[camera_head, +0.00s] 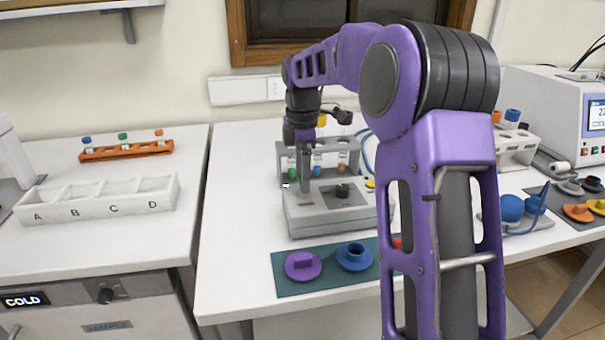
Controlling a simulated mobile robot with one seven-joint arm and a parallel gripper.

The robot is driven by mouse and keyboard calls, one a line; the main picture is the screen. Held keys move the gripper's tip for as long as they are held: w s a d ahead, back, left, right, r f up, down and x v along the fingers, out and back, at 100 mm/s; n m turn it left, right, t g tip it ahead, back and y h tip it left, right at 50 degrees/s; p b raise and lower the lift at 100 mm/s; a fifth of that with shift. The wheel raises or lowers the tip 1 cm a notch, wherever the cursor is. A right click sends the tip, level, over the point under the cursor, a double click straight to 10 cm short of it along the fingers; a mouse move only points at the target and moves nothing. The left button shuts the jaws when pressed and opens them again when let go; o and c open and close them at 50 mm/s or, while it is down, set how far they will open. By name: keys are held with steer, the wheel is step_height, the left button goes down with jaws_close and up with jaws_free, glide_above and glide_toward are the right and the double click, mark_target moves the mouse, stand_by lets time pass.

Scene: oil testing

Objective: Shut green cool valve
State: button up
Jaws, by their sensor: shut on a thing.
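A grey bench unit (335,215) stands on the white table, with an upright back panel (353,148). A small green part (290,172) shows low on that panel, beside a blue part (317,171) and an orange part (341,169); they are too small to tell which is a valve or how it is turned. My gripper (305,180) points down at the left of the unit, just right of the green part in the picture. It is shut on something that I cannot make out. My purple arm hides the unit's right side.
A green mat (292,282) with purple (303,265) and blue (355,256) flanged pieces lies in front. At left are an orange rack (92,157) of capped tubes and a white tray (150,204) lettered A to D. A white tube rack (507,140) stands right.

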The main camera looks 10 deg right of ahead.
steer(key=m+p, duration=0.1)
steer(key=m, duration=0.1)
steer(key=m+p, duration=0.1)
steer(key=p, duration=0.1)
steer(key=shift+r+m, duration=0.2)
steer(key=shift+m, duration=0.2)
steer(key=m+p, duration=0.3)
steer(key=m, duration=0.2)
steer(key=m+p, duration=0.1)
steer(key=m, duration=0.4)
steer(key=shift+f+p, duration=0.15)
steer(key=shift+p, duration=0.25)
steer(key=shift+m, duration=2.1)
steer(key=o, duration=1.4)
